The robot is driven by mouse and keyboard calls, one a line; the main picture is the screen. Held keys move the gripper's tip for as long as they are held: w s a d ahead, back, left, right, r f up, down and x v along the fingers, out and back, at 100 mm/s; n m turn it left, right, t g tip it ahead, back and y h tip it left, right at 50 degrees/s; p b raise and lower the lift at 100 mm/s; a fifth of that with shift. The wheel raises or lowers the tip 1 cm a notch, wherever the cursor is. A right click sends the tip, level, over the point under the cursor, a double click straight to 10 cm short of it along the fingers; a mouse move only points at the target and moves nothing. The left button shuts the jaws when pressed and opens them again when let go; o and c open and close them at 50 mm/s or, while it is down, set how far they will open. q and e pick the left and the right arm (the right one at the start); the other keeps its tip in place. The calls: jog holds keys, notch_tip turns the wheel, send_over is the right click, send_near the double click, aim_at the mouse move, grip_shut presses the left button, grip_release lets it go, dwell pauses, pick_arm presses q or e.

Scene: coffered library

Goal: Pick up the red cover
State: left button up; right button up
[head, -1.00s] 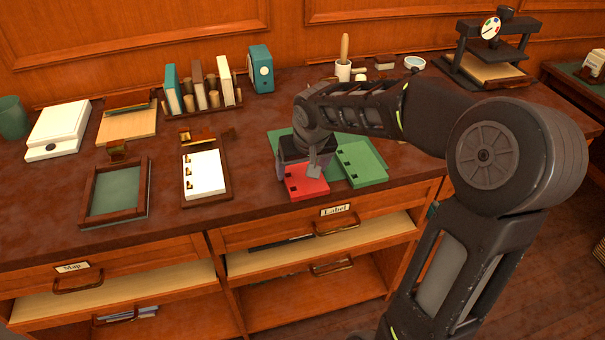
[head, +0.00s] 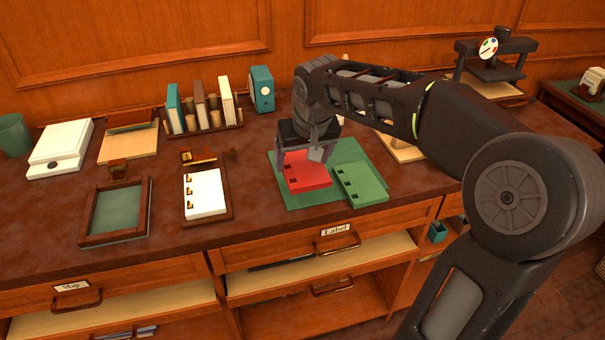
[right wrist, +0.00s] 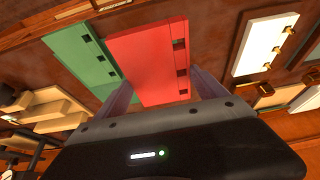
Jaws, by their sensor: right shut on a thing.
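The red cover (head: 307,172) is a flat red board with small dark square notches along one edge. My right gripper (head: 306,168) is shut on it, with a finger at each side. It appears raised a little over the green mat (head: 300,199). In the right wrist view the red cover (right wrist: 148,62) lies between the two fingers (right wrist: 165,95). A green cover (head: 361,184) lies on the mat just right of the red one, and it also shows in the right wrist view (right wrist: 80,55). My left gripper is not in view.
Left of the mat, a white notched sheet (head: 204,193) lies on a brown board. Further left is a framed green panel (head: 116,209). A rack of books (head: 203,108) and a teal box (head: 262,89) stand behind. A black press (head: 494,66) stands at the back right.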

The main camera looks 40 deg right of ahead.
jog(key=shift+r, duration=0.7)
